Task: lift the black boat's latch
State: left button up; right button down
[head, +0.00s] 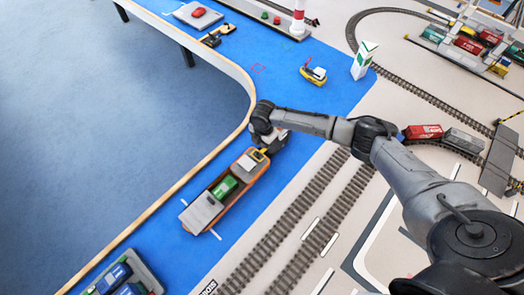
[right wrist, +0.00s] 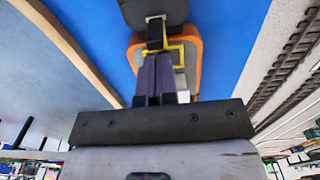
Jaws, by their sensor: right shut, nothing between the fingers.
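A boat with an orange rim (head: 252,176) lies on the blue water, its end nearest my right arm partly under the gripper. A yellow frame (head: 259,154) stands at that end; I cannot tell whether it is the latch. My right gripper (head: 264,149) is over this end, shut and empty. In the right wrist view its closed fingers (right wrist: 159,56) reach beside the yellow frame (right wrist: 183,46), over the orange-rimmed end (right wrist: 196,65); whether they touch is unclear. A dark grey block (right wrist: 154,12) is just past the fingertips. My left gripper is out of view.
The boat carries a green container (head: 224,187) and a grey slab (head: 201,212). Another boat with blue containers (head: 113,277) is at lower left. A yellow boat (head: 314,75) floats farther off. Rail tracks (head: 303,222) run on the right. A wooden edge (head: 165,200) borders the water.

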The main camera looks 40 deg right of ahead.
jog(key=shift+w+d, duration=0.1)
jog(key=shift+d, duration=0.8)
jog(key=shift+d+f+b, duration=0.55)
jog(key=shift+d+b, duration=0.05)
jog(key=shift+d, duration=0.05)
jog(key=shift+w+d+f+b, duration=0.1)
jog(key=shift+d+f+b, duration=0.35)
jog(key=shift+d, duration=0.15)
jog(key=shift+w+d+f+b, duration=0.1)
jog(key=shift+d+f+b, duration=0.3)
jog(key=shift+d, duration=0.2)
jog(key=shift+r, duration=0.2)
jog(key=shift+d+r+p, duration=0.15)
jog(key=shift+r+p, duration=0.4)
jog(key=shift+p, duration=0.1)
notch_tip(320, 180, up, 9)
jog(key=d+p, duration=0.2)
jog(key=p, duration=0.5)
jog(key=shift+w+d+f, duration=0.15)
jog(key=shift+w+d, duration=0.05)
jog(key=shift+d, duration=0.15)
